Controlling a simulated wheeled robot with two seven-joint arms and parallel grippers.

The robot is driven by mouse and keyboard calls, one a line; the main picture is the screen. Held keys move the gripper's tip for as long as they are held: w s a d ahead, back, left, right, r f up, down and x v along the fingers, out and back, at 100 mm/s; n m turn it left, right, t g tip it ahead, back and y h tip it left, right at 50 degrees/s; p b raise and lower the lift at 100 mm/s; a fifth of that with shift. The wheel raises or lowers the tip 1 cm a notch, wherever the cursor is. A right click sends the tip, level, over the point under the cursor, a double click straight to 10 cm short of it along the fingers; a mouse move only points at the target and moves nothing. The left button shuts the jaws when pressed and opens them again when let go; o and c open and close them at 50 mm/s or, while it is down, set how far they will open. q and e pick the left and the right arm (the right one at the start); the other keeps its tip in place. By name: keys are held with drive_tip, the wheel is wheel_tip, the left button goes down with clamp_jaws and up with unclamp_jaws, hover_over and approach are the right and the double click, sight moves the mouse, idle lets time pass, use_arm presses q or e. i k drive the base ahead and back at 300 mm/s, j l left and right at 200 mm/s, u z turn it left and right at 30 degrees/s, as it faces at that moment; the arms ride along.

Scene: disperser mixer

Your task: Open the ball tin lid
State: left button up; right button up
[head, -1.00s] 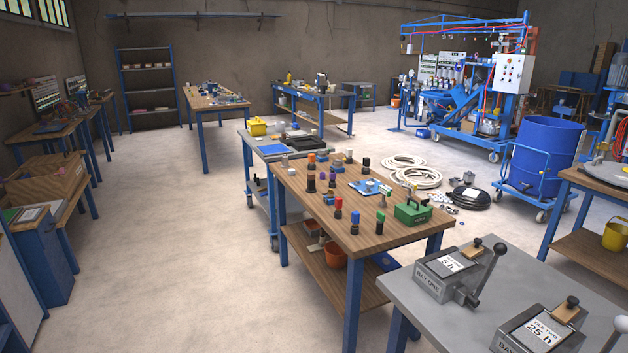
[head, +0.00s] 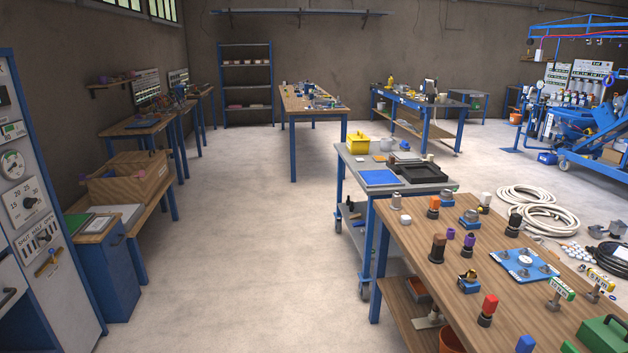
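I cannot pick out a ball tin or its lid for certain in the head view. Neither of my grippers shows.
A grey cart (head: 352,163) with a yellow box (head: 358,146) and blue tray (head: 379,178) adjoins the wooden table. A control cabinet (head: 40,200) stands at left, beside a blue cabinet (head: 106,275). Coiled hoses (head: 540,215) lie at right. Open floor (head: 250,240) lies between.

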sight(358, 136)
drive_tip(key=i, duration=2.6)
drive_tip(key=i+j, duration=0.1)
drive_tip(key=i, duration=2.45)
drive_tip(key=i+z, duration=0.25)
drive_tip(key=i, duration=0.25)
drive_tip(key=i+j+z, duration=0.15)
drive_tip(key=i+z, duration=0.15)
drive_tip(key=i, duration=0.2)
